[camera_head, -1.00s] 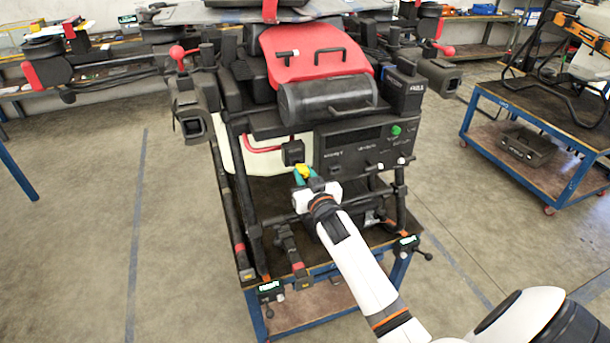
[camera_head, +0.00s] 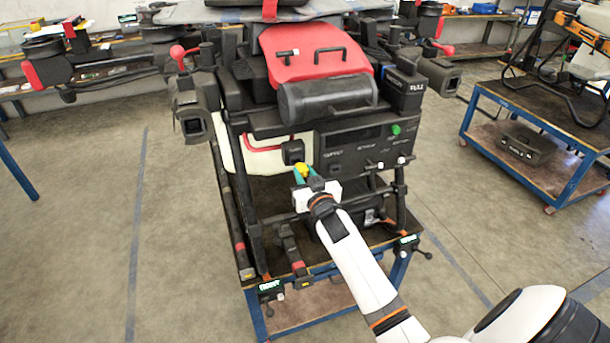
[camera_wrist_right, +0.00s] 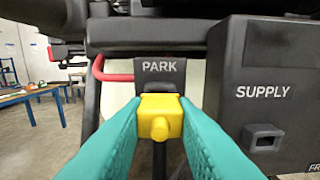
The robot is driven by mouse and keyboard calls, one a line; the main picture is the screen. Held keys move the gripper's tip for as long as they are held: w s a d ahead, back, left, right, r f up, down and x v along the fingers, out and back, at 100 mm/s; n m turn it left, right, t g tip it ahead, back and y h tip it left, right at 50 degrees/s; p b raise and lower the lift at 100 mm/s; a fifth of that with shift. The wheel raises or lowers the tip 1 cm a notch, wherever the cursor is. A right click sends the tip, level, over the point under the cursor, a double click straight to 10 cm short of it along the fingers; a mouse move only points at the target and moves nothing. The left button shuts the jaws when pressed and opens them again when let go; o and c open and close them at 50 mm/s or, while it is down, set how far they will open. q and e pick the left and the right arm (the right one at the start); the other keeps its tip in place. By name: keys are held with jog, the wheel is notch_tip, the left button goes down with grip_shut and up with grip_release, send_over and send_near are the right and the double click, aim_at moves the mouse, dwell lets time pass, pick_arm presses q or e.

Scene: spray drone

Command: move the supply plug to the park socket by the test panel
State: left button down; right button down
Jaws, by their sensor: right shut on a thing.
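The plug is directly in front of and just below the black park socket block (camera_wrist_right: 158,72), which shows in the head view left of the test panel (camera_head: 362,146). Its front end is hidden, so I cannot tell if it is seated. The supply socket (camera_wrist_right: 264,137) is empty at right. My left gripper is out of view.
The spray drone's red lid (camera_head: 318,54) and black tank (camera_head: 325,98) are above the panel. The drone stands on a blue-framed cart (camera_head: 322,272). A red tube (camera_wrist_right: 108,72) runs left of the park socket. Another blue cart (camera_head: 490,128) stands at right.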

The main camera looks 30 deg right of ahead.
jog(key=shift+b+x, duration=0.45)
jog(key=shift+x, duration=0.75)
jog(key=c, duration=1.1)
grip_release()
jog(key=shift+s, duration=0.15)
jog(key=shift+s+a+f, duration=0.15)
jog(key=shift+s, duration=0.2)
jog(key=b+v, duration=0.2)
jog(key=v, duration=0.9)
jog(key=shift+b, duration=0.4)
